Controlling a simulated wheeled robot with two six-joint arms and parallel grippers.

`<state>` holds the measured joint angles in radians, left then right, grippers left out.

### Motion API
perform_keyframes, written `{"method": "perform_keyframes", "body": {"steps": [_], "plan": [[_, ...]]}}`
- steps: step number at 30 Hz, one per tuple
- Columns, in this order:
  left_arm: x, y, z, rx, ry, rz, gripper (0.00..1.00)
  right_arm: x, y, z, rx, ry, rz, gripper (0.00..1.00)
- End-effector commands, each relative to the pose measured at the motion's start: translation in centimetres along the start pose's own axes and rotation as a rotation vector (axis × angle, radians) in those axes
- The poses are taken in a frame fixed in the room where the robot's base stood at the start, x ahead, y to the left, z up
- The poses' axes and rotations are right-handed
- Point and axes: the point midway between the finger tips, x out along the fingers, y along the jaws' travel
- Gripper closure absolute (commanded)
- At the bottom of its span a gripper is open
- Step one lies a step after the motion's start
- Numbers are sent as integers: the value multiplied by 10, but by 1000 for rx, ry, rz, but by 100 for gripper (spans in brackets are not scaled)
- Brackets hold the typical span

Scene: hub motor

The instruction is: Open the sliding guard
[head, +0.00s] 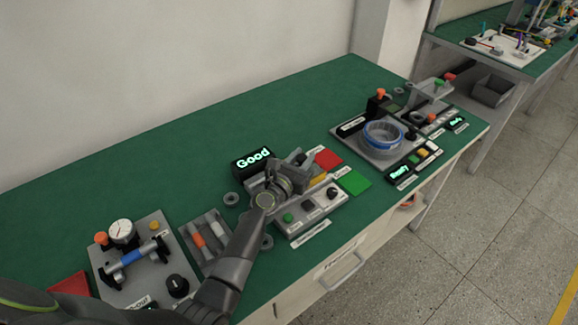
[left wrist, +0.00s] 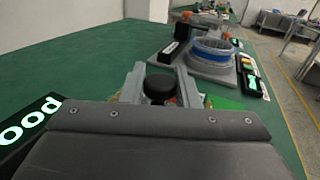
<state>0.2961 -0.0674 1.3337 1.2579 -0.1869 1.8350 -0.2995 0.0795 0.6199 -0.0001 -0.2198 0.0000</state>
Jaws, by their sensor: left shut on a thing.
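My left arm reaches in from the lower left in the head view. Its gripper (head: 294,168) is over the grey station beside the lit "Good" display (head: 253,161). In the left wrist view a black round knob (left wrist: 158,88) stands just ahead of the gripper body, between light grey side pieces. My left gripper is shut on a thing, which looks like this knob. The sliding guard itself is largely hidden by the gripper, and I cannot tell how far it is open. My right gripper is not in view.
A button box (head: 310,208) with green and black controls stands in front of the station. Red (head: 328,160) and green (head: 354,182) pads lie to its right. A blue-ringed fixture (head: 383,136) stands farther right, a gauge fixture (head: 122,232) at left. The green bench behind is clear.

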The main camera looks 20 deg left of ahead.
Motion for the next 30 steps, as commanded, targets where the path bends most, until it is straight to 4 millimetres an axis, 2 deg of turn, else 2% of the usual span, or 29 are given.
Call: {"method": "perform_keyframes", "body": {"steps": [10,11,15,25,30], "plan": [[4,-2,-1,1,3,-1,100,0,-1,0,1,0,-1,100],[4,-2,-1,1,3,-1,70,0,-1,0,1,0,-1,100],[4,-2,-1,1,2,-1,53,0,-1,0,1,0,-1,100],[1,-2,-1,1,2,0,53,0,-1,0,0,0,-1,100],[-16,-2,0,-1,2,1,53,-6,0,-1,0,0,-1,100]]}}
